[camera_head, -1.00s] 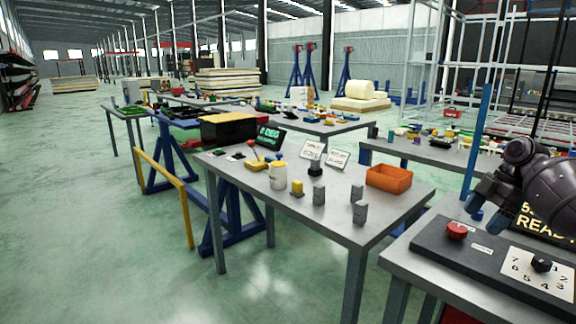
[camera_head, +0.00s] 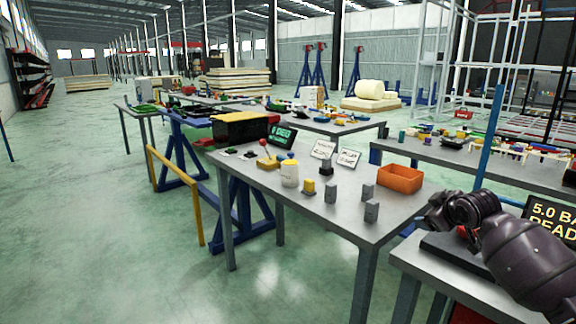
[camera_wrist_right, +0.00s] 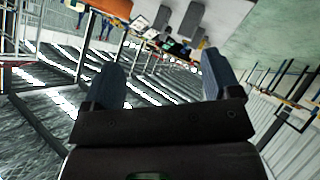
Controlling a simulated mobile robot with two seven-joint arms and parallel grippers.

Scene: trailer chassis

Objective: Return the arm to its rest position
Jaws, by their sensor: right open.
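My right arm (camera_head: 515,250) comes in from the right edge of the head view, over the table with the black panel. Its gripper is hidden there. In the right wrist view my right gripper (camera_wrist_right: 165,80) shows two blue-grey fingers set wide apart, with nothing between them. An orange bin (camera_wrist_right: 112,7) and grey blocks (camera_wrist_right: 185,18) on a table show beyond the fingertips, clear of them. My left gripper is not in view.
The display sign (camera_head: 553,217) stands behind my arm. A yellow rail (camera_head: 178,190) stands left. Open green floor lies at left.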

